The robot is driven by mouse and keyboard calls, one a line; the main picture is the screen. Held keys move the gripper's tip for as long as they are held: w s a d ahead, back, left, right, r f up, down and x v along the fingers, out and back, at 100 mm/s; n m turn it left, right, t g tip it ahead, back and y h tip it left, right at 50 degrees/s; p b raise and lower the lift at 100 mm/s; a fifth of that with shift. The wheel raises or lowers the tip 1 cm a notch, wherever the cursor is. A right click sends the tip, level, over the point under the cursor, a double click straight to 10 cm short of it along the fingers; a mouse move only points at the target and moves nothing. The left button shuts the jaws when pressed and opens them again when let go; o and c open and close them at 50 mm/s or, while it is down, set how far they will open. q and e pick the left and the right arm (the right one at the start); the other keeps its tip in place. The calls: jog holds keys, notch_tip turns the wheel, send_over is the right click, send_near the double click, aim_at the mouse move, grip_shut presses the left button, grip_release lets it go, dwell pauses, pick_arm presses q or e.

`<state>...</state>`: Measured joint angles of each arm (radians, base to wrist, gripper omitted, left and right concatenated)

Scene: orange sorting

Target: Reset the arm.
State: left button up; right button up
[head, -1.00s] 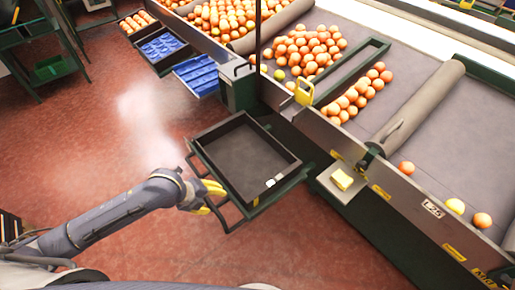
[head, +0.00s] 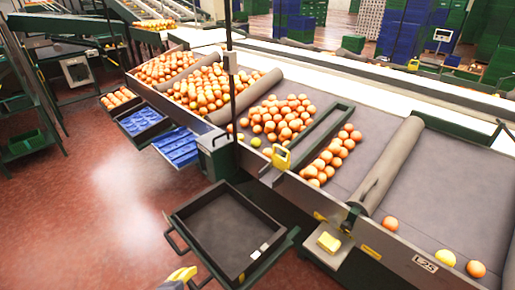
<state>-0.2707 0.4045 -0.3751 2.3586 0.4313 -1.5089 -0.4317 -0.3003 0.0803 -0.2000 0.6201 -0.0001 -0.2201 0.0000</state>
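My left gripper (head: 183,275) shows only as yellow fingers at the bottom edge, just left of the dark tray's near corner. The picture's edge cuts it off, so whether its fingers are apart is unclear. No orange shows at its visible tips. My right gripper is not in view.
The conveyor table (head: 400,175) carries many oranges (head: 275,118) behind barriers and rollers. Blue trays (head: 178,147) and a tray of oranges (head: 118,98) stand along its left side. The red floor (head: 95,215) at left is clear. Stacked crates (head: 400,30) stand far back.

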pick_arm(q)
jog(key=s+a+n+y, duration=0.6)
jog(key=s+a+n, duration=0.4)
jog(key=s+a, duration=0.15)
jog(key=s+d+f+g+h, duration=0.1)
jog(key=d+f+g+h, duration=0.15)
jog(key=f, duration=1.25)
jog(key=d+f+g+h, duration=0.1)
jog(key=d+f, duration=0.2)
jog(key=f, duration=1.2)
jog(key=s+f+n+g+h, duration=0.1)
jog(key=s+f+n+g, duration=0.1)
jog(key=s+f, duration=1.9)
jog(key=shift+s+d+n+g, duration=0.15)
jog(key=shift+s+n+g, duration=0.25)
jog(key=shift+s+g, duration=0.25)
jog(key=shift+d, duration=0.1)
